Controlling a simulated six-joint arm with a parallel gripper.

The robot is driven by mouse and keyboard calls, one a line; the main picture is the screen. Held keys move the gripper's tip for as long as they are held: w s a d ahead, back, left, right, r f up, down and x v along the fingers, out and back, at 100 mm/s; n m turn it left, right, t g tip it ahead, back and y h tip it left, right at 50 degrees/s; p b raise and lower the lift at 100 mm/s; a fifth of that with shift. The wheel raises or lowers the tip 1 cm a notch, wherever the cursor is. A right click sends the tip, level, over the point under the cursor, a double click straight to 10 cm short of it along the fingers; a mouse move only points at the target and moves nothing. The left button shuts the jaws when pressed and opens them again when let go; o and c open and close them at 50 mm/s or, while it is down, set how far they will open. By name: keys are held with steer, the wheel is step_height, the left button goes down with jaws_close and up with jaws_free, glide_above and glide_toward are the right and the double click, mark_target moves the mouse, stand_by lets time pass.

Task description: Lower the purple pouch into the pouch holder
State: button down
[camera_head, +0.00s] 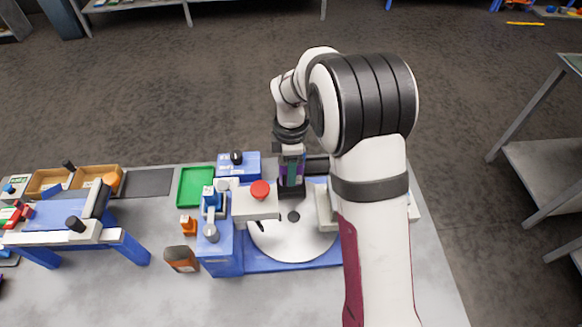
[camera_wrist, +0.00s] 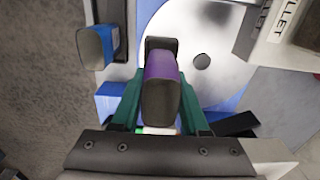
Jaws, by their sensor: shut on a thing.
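The purple pouch (camera_wrist: 161,66) is between the green fingers of my gripper (camera_wrist: 161,102) in the wrist view; the end nearest the camera looks dark grey. In the head view my gripper (camera_head: 291,158) points down over the back of the white disc, and only a sliver of purple shows. The black pouch holder (camera_head: 291,192) stands on the disc under the gripper. In the wrist view the holder (camera_wrist: 160,43) shows as a dark rim just beyond the pouch. The pouch hides most of it, so I cannot tell whether its lower end is inside.
The white disc (camera_head: 290,243) lies on a blue base (camera_head: 255,267). A grey block with a red button (camera_head: 260,190) overhangs its left side. A blue box (camera_head: 238,163) stands behind.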

steer(key=shift+f, duration=0.1)
steer(key=shift+f, duration=0.8)
steer(key=shift+f, duration=0.1)
steer(key=shift+f, duration=0.65)
steer(key=shift+f, duration=0.1)
steer(key=shift+f, duration=0.35)
